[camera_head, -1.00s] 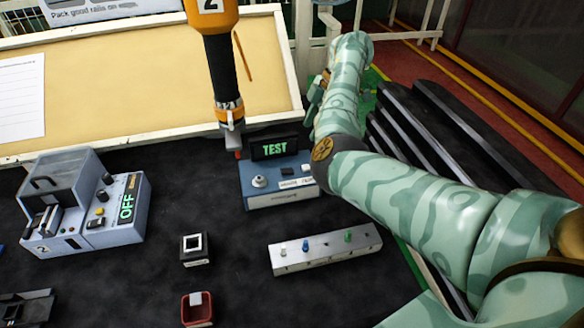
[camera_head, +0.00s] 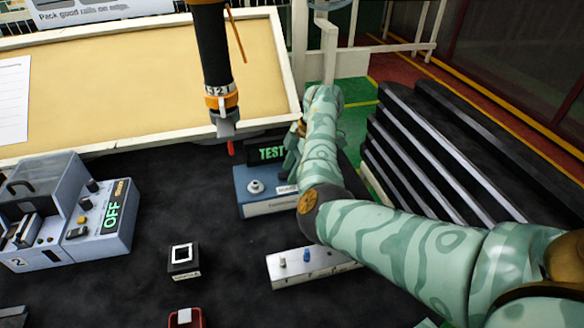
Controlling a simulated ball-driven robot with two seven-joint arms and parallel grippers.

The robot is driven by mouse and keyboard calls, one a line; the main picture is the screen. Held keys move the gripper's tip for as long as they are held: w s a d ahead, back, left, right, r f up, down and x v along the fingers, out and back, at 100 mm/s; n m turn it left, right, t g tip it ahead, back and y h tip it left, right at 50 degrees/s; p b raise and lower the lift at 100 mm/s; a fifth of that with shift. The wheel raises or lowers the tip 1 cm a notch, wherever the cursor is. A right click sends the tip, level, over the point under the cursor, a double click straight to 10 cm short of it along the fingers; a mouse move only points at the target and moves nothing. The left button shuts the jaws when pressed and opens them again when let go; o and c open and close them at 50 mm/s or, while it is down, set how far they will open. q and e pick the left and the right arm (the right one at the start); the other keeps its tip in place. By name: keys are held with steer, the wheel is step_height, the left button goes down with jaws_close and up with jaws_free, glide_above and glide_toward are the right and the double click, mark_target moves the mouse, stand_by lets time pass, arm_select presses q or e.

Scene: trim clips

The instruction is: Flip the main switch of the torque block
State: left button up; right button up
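A blue and grey box (camera_head: 268,207) with a round silver knob (camera_head: 255,187) and a lit green TEST display (camera_head: 268,153) stands in the middle of the dark bench; it looks like the torque block. Its right part, where a small dark switch-like piece showed earlier, is hidden behind my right arm. My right gripper (camera_head: 291,150) is over the box's right back side, beside the display, mostly covered by my own forearm. I cannot tell its opening or whether it touches the box. My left gripper is not in view.
A hanging orange and black driver (camera_head: 222,95) comes down close left of the display. A machine with an OFF display (camera_head: 115,205) stands at left. A pale strip with small pegs (camera_head: 300,268), a small black block (camera_head: 184,262) and a red bin (camera_head: 186,318) lie in front.

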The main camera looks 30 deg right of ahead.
jaws_close()
steer(key=h, duration=0.1)
steer(key=a+h+b, duration=0.1)
steer(key=shift+w+g+h, duration=0.15)
steer(key=shift+g+h, duration=0.25)
steer(key=shift+r+h+b, duration=0.2)
steer(key=shift+h+b, duration=0.15)
steer(key=shift+h, duration=0.05)
steer(key=shift+o, duration=1.2)
jaws_free()
step_height(320, 180, up, 16)
steer(key=d+p, duration=0.1)
steer(key=p, duration=0.4)
steer(key=shift+r, duration=0.15)
steer(key=shift+p, duration=0.3)
